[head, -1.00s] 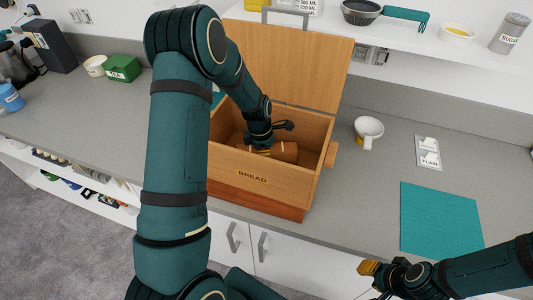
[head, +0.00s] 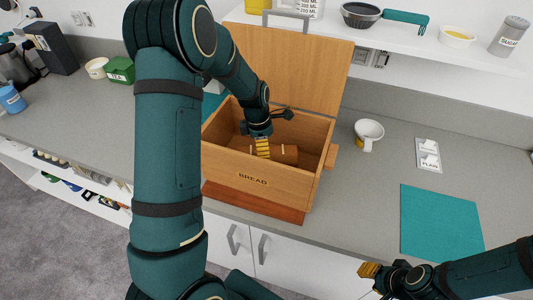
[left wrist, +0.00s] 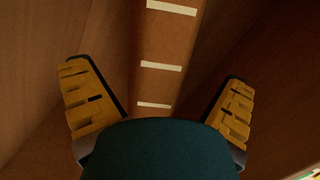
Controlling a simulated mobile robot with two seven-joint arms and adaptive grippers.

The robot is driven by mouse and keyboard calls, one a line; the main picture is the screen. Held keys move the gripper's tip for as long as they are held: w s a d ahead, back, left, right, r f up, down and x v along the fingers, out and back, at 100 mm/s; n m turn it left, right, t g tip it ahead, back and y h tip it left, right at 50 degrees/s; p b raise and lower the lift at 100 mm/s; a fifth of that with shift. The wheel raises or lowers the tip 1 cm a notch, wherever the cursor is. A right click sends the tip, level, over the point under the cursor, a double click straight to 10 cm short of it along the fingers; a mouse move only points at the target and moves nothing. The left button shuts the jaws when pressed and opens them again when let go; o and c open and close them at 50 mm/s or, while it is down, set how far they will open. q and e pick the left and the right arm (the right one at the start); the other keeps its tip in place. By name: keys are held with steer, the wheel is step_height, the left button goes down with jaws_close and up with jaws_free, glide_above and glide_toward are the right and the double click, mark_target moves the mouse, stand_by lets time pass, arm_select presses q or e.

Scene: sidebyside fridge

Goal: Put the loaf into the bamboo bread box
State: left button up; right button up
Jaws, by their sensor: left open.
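The bamboo bread box (head: 250,180) stands on the counter with its lid (head: 285,65) raised at the back. The brown loaf (head: 286,154) lies inside the box, partly hidden by my left gripper (head: 262,148). In the left wrist view the loaf (left wrist: 163,55) shows pale score marks. The open fingers of the left gripper (left wrist: 158,105) are spread to either side, with gaps between them and the loaf. My right gripper (head: 368,270) is at the lower right, away from the box; its finger opening is not clear.
A shelf (head: 400,38) with a pan (head: 362,14) runs above the counter. A green tea box (head: 119,70) stands at the left.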

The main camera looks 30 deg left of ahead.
arm_select(q)
steer(key=r, duration=0.7)
steer(key=shift+s+a, duration=0.25)
steer(key=shift+a, duration=0.15)
steer(key=shift+f, duration=0.1)
